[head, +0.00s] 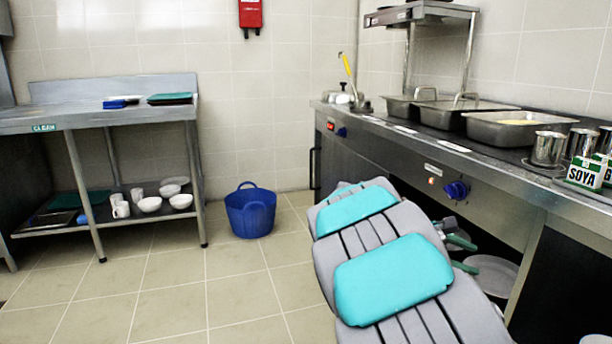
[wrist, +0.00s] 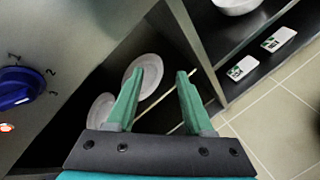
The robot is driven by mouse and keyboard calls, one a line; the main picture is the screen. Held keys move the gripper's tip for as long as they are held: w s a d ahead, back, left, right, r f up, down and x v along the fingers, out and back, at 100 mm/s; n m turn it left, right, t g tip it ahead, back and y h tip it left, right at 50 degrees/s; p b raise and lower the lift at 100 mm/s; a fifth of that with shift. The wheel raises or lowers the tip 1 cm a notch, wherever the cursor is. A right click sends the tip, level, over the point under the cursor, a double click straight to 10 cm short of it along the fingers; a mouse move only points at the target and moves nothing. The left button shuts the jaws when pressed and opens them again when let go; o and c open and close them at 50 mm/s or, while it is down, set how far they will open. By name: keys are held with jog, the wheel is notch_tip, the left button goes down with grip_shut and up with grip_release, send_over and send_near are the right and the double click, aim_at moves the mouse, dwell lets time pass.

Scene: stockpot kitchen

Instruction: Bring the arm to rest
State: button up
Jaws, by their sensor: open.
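My gripper (head: 462,253) is open, with green fingers spread apart and nothing between the tips. In the head view my grey and turquoise arm hides part of it, low in front of the counter on the right. In the wrist view the gripper (wrist: 168,72) points towards the dark open space under the counter. A white plate (wrist: 150,72) shows behind and between the fingers, and appears apart from them. A second white plate (wrist: 98,112) is partly hidden by the left finger.
A steel counter (head: 455,160) with pans and a blue knob (head: 456,190) runs along the right. The knob shows close at left in the wrist view (wrist: 18,88). A blue bucket (head: 250,212) stands on the floor, left of my arm. Tiled floor (head: 190,285) is clear at front left.

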jog(key=s+a+f+m+g+y+p, duration=0.1)
jog(key=s+a+f+m+y, duration=0.15)
jog(key=s, duration=0.65)
jog(key=s+a+f+m+g+y, duration=0.1)
jog(key=s+a+m+y, duration=0.2)
jog(key=s, duration=0.5)
jog(key=s+a+f+m+g+y+p, duration=0.1)
jog(key=s+a+f+m+y, duration=0.15)
jog(key=s, duration=0.65)
jog(key=s+a+f+m+y, duration=0.2)
jog(key=s+a+m+y, duration=0.1)
jog(key=s+a, duration=0.7)
jog(key=shift+s+a+y+p, duration=0.45)
jog(key=shift+a+y, duration=0.35)
jog(key=shift+y, duration=0.1)
jog(key=shift+d, duration=0.1)
